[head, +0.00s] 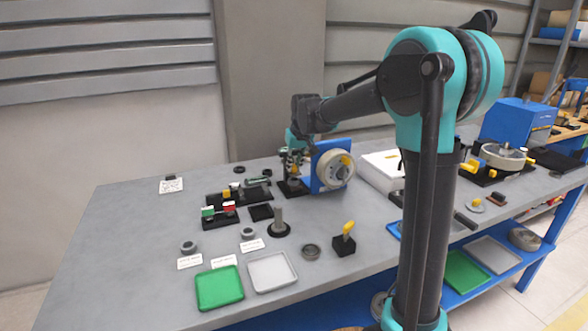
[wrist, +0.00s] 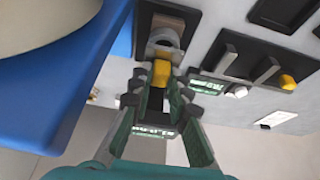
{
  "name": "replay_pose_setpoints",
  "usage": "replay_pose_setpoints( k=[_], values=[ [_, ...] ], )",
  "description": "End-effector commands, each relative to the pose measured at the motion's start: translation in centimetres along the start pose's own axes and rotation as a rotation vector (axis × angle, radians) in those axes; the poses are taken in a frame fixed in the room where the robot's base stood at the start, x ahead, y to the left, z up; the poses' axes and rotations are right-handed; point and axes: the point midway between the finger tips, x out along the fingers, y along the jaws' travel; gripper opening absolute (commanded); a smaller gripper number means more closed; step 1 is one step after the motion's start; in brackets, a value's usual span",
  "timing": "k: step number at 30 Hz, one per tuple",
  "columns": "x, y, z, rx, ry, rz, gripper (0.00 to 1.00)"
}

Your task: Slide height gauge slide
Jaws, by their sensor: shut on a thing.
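The height gauge stands on a black base (head: 292,188) near the back of the grey table, beside a blue upright panel. In the wrist view its slide shows as a yellow block (wrist: 161,70) with a grey rounded part beyond it. My gripper (wrist: 158,80) is closed around the slide, with one finger on each side of the yellow block. In the head view my gripper (head: 295,152) reaches down onto the gauge from above and hides most of its upright and the slide. The slide's exact height cannot be read.
The blue panel (head: 320,177) with a cream handwheel (head: 335,170) stands close to the right of my gripper; in the wrist view the panel (wrist: 75,85) fills the left. Black fixtures (head: 240,193) lie to the left. Green (head: 220,288) and grey (head: 272,272) trays lie in front.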

Motion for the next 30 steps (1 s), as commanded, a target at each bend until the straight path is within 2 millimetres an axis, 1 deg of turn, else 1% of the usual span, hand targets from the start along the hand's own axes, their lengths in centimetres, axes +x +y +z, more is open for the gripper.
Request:
replay_pose_setpoints(
  k=[5,6,9,11,19,22,26,30],
  values=[
    [-0.2,0.0,-0.2,0.000,0.005,0.000,0.00],
    [-0.2,0.0,-0.2,0.000,0.005,0.000,0.19],
    [-0.1,0.0,-0.2,0.000,0.004,0.000,0.31],
    [-0.1,0.0,-0.2,0.000,0.004,0.000,0.38],
    [-0.1,0.0,-0.2,0.000,0.003,0.000,0.38],
    [-0.6,0.0,-0.2,0.000,0.003,0.000,0.38],
    [-2.3,0.0,-0.1,0.000,0.003,0.000,0.38],
    [-5.2,0.0,-0.1,0.000,0.003,0.000,0.38]
  ],
)
